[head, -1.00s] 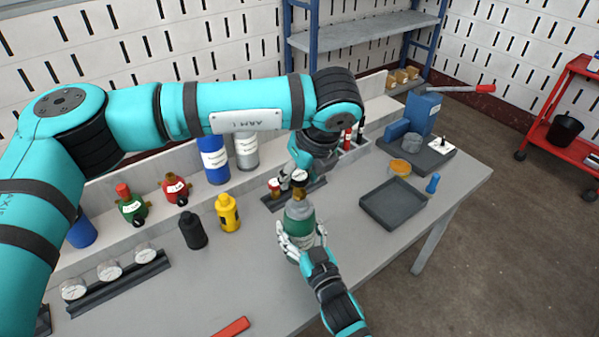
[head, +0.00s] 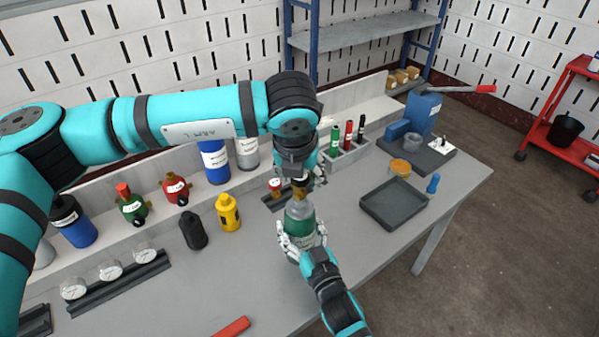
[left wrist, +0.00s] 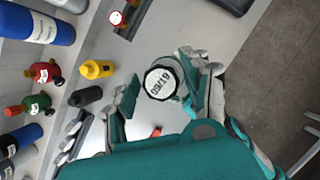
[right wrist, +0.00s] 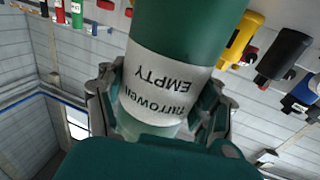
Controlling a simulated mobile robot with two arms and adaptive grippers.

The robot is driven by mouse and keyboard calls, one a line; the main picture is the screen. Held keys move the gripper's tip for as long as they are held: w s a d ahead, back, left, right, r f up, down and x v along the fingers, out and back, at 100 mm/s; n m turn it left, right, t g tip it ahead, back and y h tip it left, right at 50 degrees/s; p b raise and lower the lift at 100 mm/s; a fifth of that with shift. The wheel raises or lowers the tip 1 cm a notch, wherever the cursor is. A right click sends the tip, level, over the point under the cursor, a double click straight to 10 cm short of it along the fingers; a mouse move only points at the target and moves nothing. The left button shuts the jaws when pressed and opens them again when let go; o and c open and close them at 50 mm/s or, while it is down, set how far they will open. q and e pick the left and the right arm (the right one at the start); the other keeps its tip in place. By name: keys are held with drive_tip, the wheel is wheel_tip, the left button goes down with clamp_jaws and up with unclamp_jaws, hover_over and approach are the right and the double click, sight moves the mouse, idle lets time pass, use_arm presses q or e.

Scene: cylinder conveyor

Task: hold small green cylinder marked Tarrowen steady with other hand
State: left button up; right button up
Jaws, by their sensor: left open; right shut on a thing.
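The small green cylinder (head: 300,226) stands upright on the table, with a grey shoulder and a brass-coloured top. In the right wrist view its white label (right wrist: 160,85) reads "Tarrowen" and "EMPTY", upside down. My right gripper (head: 302,240) is shut around its body, with fingers on both sides. My left gripper (head: 302,182) is open and points down just above the cylinder's top. In the left wrist view a round disc marked "09/19" (left wrist: 160,82) shows between its spread fingers. I cannot tell whether the left fingers touch anything.
A yellow bottle (head: 228,212) and a black bottle (head: 192,230) stand to the left. A rail of gauges (head: 110,270) lies at the front left. An empty dark tray (head: 393,204) is at the right. A red bar (head: 232,327) lies at the front edge.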

use_arm(q)
drive_tip(key=m+h, duration=0.1)
drive_tip(key=m, duration=0.1)
drive_tip(key=m+g+h, duration=0.1)
drive_tip(key=m, duration=0.2)
drive_tip(key=shift+m, duration=0.5)
drive_tip(key=m+g, duration=0.1)
drive_tip(key=m, duration=0.2)
drive_tip(key=m+h, duration=0.1)
drive_tip(key=m, duration=0.2)
drive_tip(key=shift+g+h, duration=0.3)
drive_tip(key=shift+g, duration=0.1)
drive_tip(key=shift+f, duration=0.1)
drive_tip(key=shift+f, duration=1.15)
